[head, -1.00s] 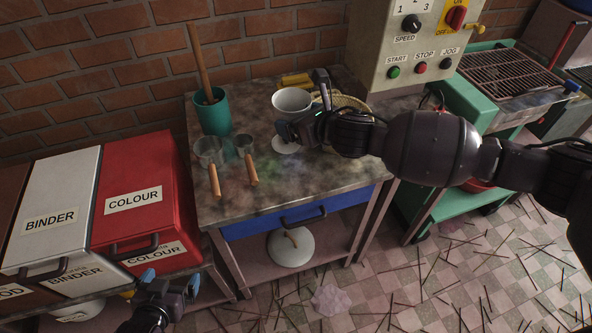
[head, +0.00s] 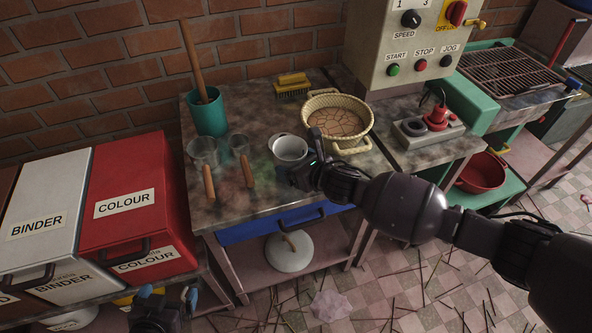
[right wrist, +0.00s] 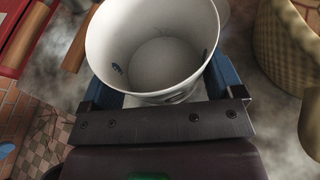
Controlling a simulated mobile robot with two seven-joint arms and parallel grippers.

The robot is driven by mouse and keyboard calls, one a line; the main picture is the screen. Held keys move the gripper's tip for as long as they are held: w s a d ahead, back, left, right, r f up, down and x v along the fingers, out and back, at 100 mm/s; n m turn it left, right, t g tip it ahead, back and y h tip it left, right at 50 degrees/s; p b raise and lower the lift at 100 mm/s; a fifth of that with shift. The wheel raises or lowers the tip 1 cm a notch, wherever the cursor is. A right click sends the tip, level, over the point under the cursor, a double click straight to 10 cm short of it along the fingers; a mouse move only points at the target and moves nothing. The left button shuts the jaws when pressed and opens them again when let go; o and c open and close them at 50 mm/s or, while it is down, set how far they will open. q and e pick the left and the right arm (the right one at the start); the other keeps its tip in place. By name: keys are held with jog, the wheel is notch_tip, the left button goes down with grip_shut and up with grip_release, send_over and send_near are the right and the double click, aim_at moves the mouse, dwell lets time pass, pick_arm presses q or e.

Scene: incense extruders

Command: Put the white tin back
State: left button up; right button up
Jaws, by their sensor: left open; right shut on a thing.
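The white tin (head: 290,152) is at the front middle of the worktop in the head view, upright with its mouth up. My right gripper (head: 302,172) is shut on it, with the blue fingers on either side. The tin fills the top of the right wrist view (right wrist: 155,60), where its inside looks empty. I cannot tell whether its base touches the worktop (head: 265,200); its underside is hidden. My left gripper (head: 168,294) is open and empty, low in front of the red colour bin, away from the tin.
A woven basket (head: 355,112) stands right behind the tin. Two glass-like scoops with wooden handles (head: 208,182) (head: 246,170) lie to its left. A teal pot (head: 208,115) with a stick and a yellow-backed brush (head: 292,86) are further back. A red-topped device (head: 436,118) is at right.

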jog(key=shift+f, duration=1.2)
jog(key=shift+f, duration=0.1)
jog(key=shift+f, duration=0.15)
jog(key=o, duration=0.8)
jog(key=shift+c, duration=0.2)
jog(key=shift+r, duration=0.35)
jog(key=p+v, duration=0.1)
jog(key=v, duration=1.1)
jog(key=shift+p, duration=0.4)
